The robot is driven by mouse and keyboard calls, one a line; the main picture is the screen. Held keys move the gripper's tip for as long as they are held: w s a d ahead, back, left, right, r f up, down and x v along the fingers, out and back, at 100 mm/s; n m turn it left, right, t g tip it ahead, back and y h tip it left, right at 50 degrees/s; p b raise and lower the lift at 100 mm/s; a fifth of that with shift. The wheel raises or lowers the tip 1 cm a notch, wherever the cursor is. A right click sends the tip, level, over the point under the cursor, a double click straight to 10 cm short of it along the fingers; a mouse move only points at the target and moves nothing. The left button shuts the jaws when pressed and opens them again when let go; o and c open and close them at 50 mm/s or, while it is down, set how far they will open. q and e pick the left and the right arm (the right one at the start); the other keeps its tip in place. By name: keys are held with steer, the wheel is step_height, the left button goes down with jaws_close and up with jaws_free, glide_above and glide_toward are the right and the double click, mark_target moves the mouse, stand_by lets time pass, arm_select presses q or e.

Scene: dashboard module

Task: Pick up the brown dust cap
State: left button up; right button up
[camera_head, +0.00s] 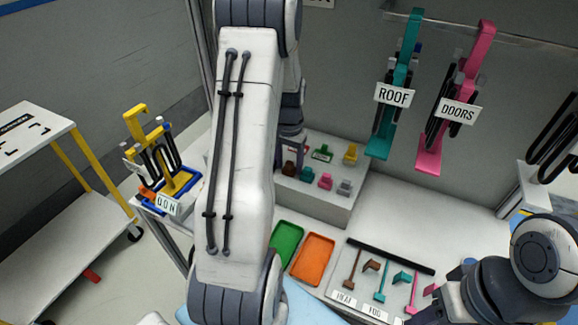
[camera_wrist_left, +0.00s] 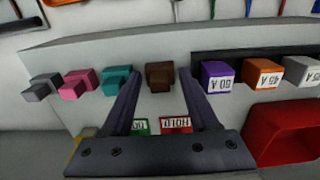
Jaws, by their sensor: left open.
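The brown dust cap (camera_wrist_left: 160,76) is a small blocky piece on the grey stepped block, in the middle of the left wrist view. In the head view it shows as a small dark brown piece (camera_head: 289,168) just below my left gripper (camera_head: 291,150). My left gripper (camera_wrist_left: 158,82) is open, with one finger on each side of the brown cap in the wrist picture. Whether the fingertips reach past its face cannot be told. The cap rests on the block, not gripped. My right arm is at the lower right of the head view; its jaw state is unclear (camera_head: 432,308).
A teal cap (camera_wrist_left: 116,79) sits close left of the brown one, then pink (camera_wrist_left: 78,82) and grey (camera_wrist_left: 42,86) caps. A purple fuse (camera_wrist_left: 215,76) is close right. Green (camera_head: 286,244) and orange (camera_head: 312,259) trays lie in front of the block.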

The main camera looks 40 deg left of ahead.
arm_select(q)
jaws_close()
stand_by(0.3)
